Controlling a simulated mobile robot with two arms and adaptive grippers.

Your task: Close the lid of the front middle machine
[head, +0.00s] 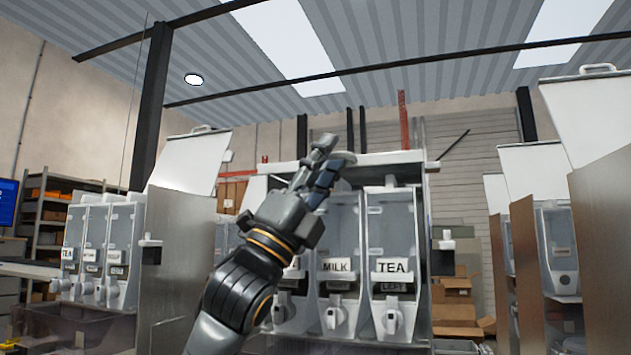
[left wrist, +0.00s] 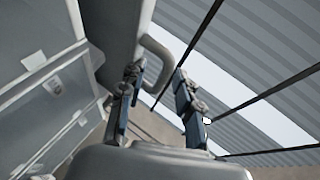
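The front middle machine (head: 345,225) stands straight ahead, with clear dispensers labelled MILK and TEA. Its white lid (head: 388,158) shows nearly edge-on above the dispensers, with a gap below it, so it looks partly open. My left gripper (head: 333,150) is raised at the lid's front edge and hides part of it. In the left wrist view, the grey lid (left wrist: 115,30) has a curved handle (left wrist: 160,52). The fingers of the left gripper (left wrist: 156,76) are apart, one on each side of the handle's lower part. I cannot tell whether they touch it. My right gripper is not in view.
Another dispenser machine (head: 100,245) stands at left with its lid (head: 190,160) raised. More machines with raised lids (head: 595,110) stand at right. Cardboard boxes (head: 455,305) lie behind, right of the middle machine. Air above the machines is mostly clear.

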